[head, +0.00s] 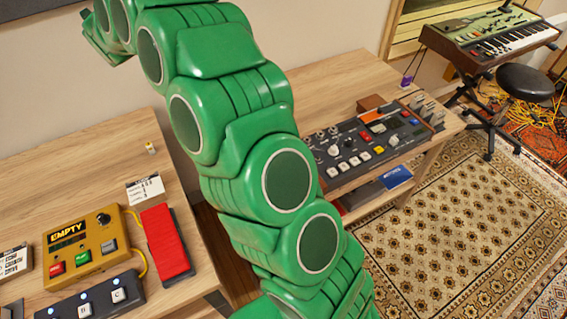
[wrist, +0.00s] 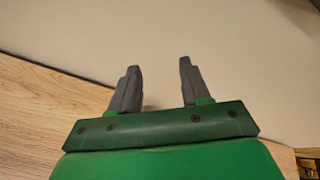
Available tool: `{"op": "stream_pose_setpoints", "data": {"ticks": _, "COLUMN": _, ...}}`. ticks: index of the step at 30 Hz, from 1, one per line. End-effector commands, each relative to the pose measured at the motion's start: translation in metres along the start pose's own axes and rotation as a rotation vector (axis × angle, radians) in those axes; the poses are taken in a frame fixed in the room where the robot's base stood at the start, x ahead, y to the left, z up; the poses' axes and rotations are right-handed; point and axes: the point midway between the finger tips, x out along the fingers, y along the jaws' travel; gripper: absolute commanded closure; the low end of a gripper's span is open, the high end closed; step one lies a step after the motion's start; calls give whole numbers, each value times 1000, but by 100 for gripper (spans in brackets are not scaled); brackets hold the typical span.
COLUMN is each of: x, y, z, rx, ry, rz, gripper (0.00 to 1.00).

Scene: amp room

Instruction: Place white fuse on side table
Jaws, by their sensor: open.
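A small whitish and yellow piece (head: 150,149), which may be the white fuse, stands on the left wooden table (head: 95,157) near its back right part; it is too small to be sure. A second wooden table (head: 335,80) stands to the right, behind my green arm; I cannot tell which one is the side table. My gripper (wrist: 160,66) is open, with nothing between its two grey fingers in the wrist view. The fingers point toward a plain wall. In the head view my arm rises out of the top of the picture and the fingers are not clear.
The left table holds a yellow box (head: 82,243) marked EMPTY, a red pedal (head: 165,244), a label card (head: 145,189) and a dark button strip (head: 90,298). A mixer-like console (head: 365,140) sits on the right table. A keyboard (head: 490,40) and black stool (head: 525,82) stand beyond.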

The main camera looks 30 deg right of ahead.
Motion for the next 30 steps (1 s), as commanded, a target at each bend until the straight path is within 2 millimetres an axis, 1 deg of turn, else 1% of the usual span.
{"op": "stream_pose_setpoints", "data": {"ticks": 1, "x": -14, "y": -1, "z": 8, "rx": -58, "ry": -22, "rz": 32, "gripper": 53}}
{"op": "stream_pose_setpoints", "data": {"ticks": 5, "x": -47, "y": 6, "z": 23, "rx": -223, "ry": -80, "rz": 121, "gripper": 53}}
{"op": "stream_pose_setpoints", "data": {"ticks": 6, "x": -58, "y": 8, "z": 26, "rx": -275, "ry": -99, "rz": 149, "gripper": 53}}
{"op": "stream_pose_setpoints", "data": {"ticks": 11, "x": -104, "y": 18, "z": 32, "rx": -486, "ry": -165, "rz": 251, "gripper": 53}}
{"op": "stream_pose_setpoints", "data": {"ticks": 13, "x": -125, "y": 25, "z": 30, "rx": -582, "ry": -193, "rz": 298, "gripper": 53}}
{"op": "stream_pose_setpoints", "data": {"ticks": 17, "x": -165, "y": 34, "z": 22, "rx": -756, "ry": -241, "rz": 379, "gripper": 53}}
{"op": "stream_pose_setpoints", "data": {"ticks": 20, "x": -197, "y": 41, "z": 10, "rx": -890, "ry": -274, "rz": 441, "gripper": 53}}
{"op": "stream_pose_setpoints", "data": {"ticks": 21, "x": -210, "y": 43, "z": 4, "rx": -944, "ry": -286, "rz": 465, "gripper": 53}}
{"op": "stream_pose_setpoints", "data": {"ticks": 26, "x": -262, "y": 53, "z": -25, "rx": -1155, "ry": -332, "rz": 571, "gripper": 53}}
{"op": "stream_pose_setpoints", "data": {"ticks": 29, "x": -294, "y": 58, "z": -50, "rx": -1282, "ry": -354, "rz": 644, "gripper": 53}}
{"op": "stream_pose_setpoints", "data": {"ticks": 30, "x": -307, "y": 59, "z": -59, "rx": -1331, "ry": -364, "rz": 671, "gripper": 53}}
